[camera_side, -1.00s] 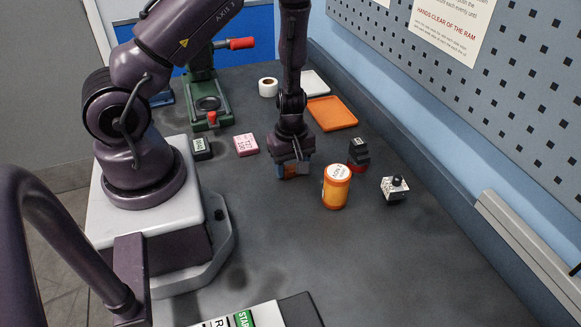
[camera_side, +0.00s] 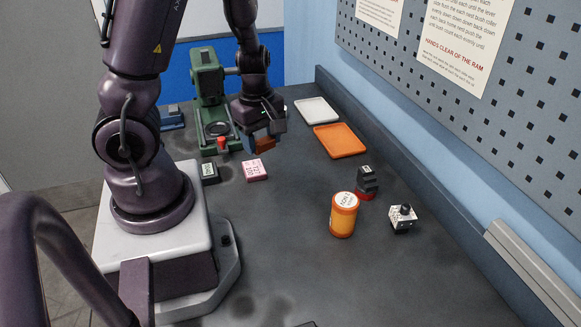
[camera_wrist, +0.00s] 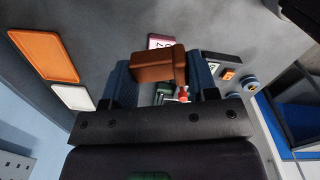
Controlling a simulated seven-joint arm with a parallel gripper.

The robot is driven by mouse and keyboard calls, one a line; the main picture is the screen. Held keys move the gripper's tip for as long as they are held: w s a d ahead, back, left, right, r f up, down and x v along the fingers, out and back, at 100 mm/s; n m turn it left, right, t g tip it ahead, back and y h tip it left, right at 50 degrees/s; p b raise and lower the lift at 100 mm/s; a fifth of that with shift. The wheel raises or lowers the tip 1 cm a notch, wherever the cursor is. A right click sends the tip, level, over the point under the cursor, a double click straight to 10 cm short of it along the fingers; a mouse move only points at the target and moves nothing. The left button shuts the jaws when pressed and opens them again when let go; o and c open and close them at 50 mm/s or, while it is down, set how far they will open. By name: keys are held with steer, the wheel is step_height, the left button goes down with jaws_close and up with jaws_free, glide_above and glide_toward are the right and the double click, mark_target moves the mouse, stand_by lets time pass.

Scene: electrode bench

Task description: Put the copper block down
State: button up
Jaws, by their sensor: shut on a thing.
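My gripper (camera_side: 262,139) is shut on the copper block (camera_side: 264,143) and holds it up in the air, in front of the green press. In the wrist view the copper block (camera_wrist: 160,64) is a brown-orange block between the blue fingers of my gripper (camera_wrist: 163,85). In the side view my gripper's fingers partly cover the block. An orange tray (camera_side: 340,141) lies empty on the bench to the right, and a white tray (camera_side: 316,111) lies behind it. Both trays also show at the left of the wrist view.
The green press (camera_side: 210,95) stands behind, with a pink block (camera_side: 254,170) and a black block (camera_side: 209,173) in front.

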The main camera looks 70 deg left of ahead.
steer(key=shift+s+n, duration=0.3)
steer(key=shift+s, duration=0.7)
glide_above(287, 165)
steer(key=f, duration=0.8)
steer(key=shift+s+d+f, duration=0.25)
steer(key=shift+s+f, duration=0.15)
steer(key=shift+w+a+f, duration=0.25)
steer(key=shift+w+f, duration=0.1)
steer(key=shift+f, duration=0.2)
steer(key=shift+w+a+f, duration=0.1)
steer(key=shift+f, duration=1.5)
steer(key=shift+f, duration=0.2)
steer(key=o, duration=1.1)
